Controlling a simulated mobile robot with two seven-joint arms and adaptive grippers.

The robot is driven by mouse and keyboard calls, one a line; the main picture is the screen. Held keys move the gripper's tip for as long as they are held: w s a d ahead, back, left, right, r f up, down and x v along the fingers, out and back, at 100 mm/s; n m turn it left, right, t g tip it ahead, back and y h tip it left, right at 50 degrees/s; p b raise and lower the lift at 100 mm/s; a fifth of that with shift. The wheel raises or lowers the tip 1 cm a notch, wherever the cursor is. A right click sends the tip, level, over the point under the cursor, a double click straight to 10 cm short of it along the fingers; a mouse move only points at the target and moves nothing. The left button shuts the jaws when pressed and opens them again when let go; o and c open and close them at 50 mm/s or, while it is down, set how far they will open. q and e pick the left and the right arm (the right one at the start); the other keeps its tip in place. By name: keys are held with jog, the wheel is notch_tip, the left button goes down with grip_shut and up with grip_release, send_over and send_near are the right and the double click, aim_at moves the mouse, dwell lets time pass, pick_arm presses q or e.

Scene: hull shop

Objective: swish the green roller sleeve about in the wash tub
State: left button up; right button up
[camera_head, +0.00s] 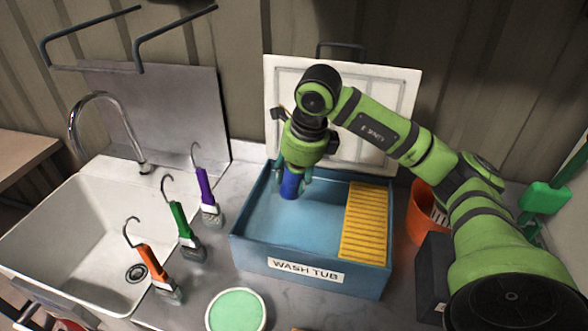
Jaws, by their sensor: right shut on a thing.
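The blue wash tub (250,251) stands on the grey counter with its "WASH TUB" label facing me. A yellow ribbed panel (366,222) fills its right side. My right gripper (292,174) points down over the tub's back left part. It is shut on a short blue cylinder (290,187), whose lower end is down inside the tub. I cannot tell how deep it reaches. The cylinder looks blue, and I cannot make out a green sleeve in this view. My left gripper is not in view.
A round pale-green pot (237,310) is in front. An orange bucket (420,218) is right. A white panel (400,95) stands behind.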

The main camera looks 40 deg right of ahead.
aim_at(294, 196)
jog(key=shift+f+b, duration=0.5)
jog(key=shift+f, duration=0.45)
jog(key=b+x, duration=0.2)
jog(key=x, duration=0.1)
jog(key=shift+s+d+f+b, duration=0.15)
jog(key=shift+s+f+b, duration=0.05)
jog(key=shift+f+b, duration=0.55)
jog(key=shift+f, duration=0.05)
notch_tip(294, 196, down, 10)
jog(key=b, duration=0.8)
jog(key=shift+r+b, duration=0.15)
jog(key=shift+b, duration=0.15)
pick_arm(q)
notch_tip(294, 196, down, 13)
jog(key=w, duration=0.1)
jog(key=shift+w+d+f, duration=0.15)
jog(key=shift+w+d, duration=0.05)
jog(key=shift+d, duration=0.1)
pick_arm(e)
jog(key=shift+w, duration=0.1)
jog(key=shift+w+a, duration=0.75)
jog(key=shift+w, duration=0.1)
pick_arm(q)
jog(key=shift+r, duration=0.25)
